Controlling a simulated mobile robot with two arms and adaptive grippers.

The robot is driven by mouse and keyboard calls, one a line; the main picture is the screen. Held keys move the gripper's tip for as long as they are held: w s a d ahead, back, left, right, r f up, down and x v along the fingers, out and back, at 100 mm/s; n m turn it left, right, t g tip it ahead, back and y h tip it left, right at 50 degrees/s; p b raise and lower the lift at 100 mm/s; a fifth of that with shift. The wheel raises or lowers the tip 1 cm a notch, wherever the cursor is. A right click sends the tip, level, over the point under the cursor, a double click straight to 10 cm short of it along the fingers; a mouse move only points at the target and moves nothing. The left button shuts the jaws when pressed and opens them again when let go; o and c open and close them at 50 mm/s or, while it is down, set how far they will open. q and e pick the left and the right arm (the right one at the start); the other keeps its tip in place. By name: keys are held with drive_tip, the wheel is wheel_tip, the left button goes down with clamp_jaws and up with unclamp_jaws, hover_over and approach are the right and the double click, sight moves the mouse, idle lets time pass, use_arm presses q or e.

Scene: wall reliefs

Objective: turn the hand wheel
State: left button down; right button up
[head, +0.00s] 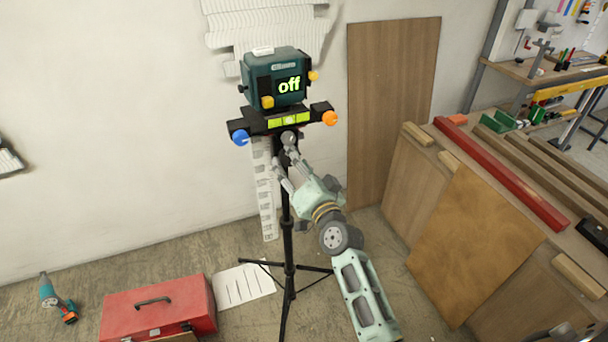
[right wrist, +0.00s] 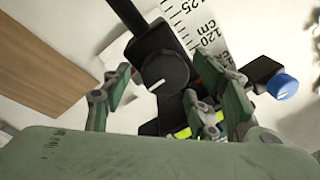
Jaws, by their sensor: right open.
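The hand wheel appears to be a small round dark knob with a white mark (head: 289,136), on the front of the black bar below the teal device (head: 275,77) on a tripod. In the right wrist view the knob (right wrist: 164,73) faces me, with the open fingers on either side of it. A gap shows between the knob and the fingers. My right gripper (head: 286,156) is open and empty, just below and in front of the knob. A blue knob (head: 240,137) and an orange knob (head: 330,118) sit at the bar's ends. My left gripper is out of view.
The device's display reads "off". The black tripod (head: 288,230) stands on the floor beside a red toolbox (head: 160,307) and a sheet of paper (head: 243,285). A wooden bench with boards (head: 475,240) stands at the right.

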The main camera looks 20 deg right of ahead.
drive_tip(key=s+d, duration=0.1)
drive_tip(key=s, duration=1)
drive_tip(key=shift+s+f, duration=0.2)
drive_tip(key=shift+f, duration=0.15)
drive_tip(key=shift+f, duration=0.15)
drive_tip(key=s+a+f+n+g, duration=0.1)
drive_tip(key=s+f+n+g, duration=0.2)
drive_tip(key=f, duration=1)
drive_tip(key=s+a+f+g, duration=0.1)
drive_tip(key=s+f+g, duration=0.35)
drive_tip(key=f, duration=0.85)
drive_tip(key=s+a+f+n+g, duration=0.15)
drive_tip(key=s+f, duration=0.45)
drive_tip(key=f, duration=0.7)
drive_tip(key=s+d+f+n+g, duration=0.1)
drive_tip(key=s+f+g, duration=0.2)
drive_tip(key=s+f, duration=0.3)
drive_tip(key=s+d+f+n+g+h, duration=0.1)
drive_tip(key=s+f, duration=0.6)
drive_tip(key=s, duration=1)
drive_tip(key=s+d+f+n+g, duration=0.3)
drive_tip(key=s+f+g, duration=0.2)
drive_tip(key=s, duration=0.6)
drive_tip(key=shift+s+d+f, duration=0.15)
drive_tip(key=shift+d+f, duration=0.1)
drive_tip(key=shift+f, duration=0.55)
